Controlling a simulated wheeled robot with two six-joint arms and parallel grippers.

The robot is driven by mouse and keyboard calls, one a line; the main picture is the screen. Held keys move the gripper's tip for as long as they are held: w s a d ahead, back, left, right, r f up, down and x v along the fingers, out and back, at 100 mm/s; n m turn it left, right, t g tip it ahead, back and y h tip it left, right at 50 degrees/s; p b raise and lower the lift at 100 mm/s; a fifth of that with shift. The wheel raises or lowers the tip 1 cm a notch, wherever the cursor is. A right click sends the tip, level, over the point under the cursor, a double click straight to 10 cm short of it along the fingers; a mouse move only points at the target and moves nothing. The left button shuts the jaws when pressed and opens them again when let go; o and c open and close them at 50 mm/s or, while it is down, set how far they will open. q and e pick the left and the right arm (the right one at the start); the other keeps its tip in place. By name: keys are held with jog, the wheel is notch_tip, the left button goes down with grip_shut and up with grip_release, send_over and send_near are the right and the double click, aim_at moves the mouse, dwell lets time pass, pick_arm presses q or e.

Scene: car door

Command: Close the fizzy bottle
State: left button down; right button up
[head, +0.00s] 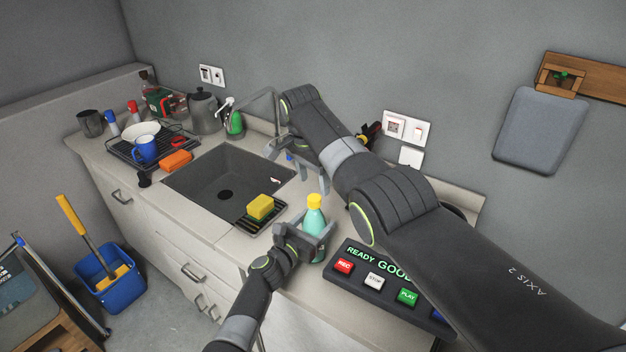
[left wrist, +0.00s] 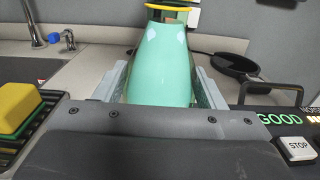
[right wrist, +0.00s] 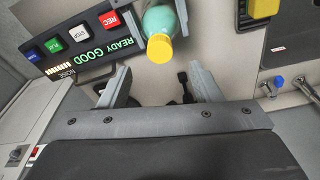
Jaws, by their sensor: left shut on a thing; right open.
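The fizzy bottle (head: 313,220) is teal with a yellow cap (head: 314,201) at its top. It stands upright on the counter right of the sink. I cannot tell how tightly the cap sits. My left gripper (head: 306,243) is shut on the bottle's body; its fingers flank the bottle (left wrist: 165,65) in the left wrist view. My right gripper (head: 308,180) is open and empty, up and behind the bottle near the tap. In the right wrist view the cap (right wrist: 160,49) shows just beyond the open fingers (right wrist: 162,88), apart from them.
A button panel (head: 385,280) lies right of the bottle. A yellow sponge (head: 260,206) rests on a black rack by the sink (head: 225,180). A dark pan (left wrist: 240,68) is behind on the counter.

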jog(key=o, duration=0.4)
jog(key=r, duration=0.4)
jog(key=a+r, duration=0.1)
jog(key=r, duration=0.3)
jog(key=s+r, duration=0.1)
jog(key=r, duration=0.3)
jog(key=shift+s+a, duration=0.1)
jog(key=shift+a, duration=0.1)
pick_arm(q)
jog(key=shift+c, duration=1.2)
grip_release()
pick_arm(e)
jog(key=shift+f, duration=0.1)
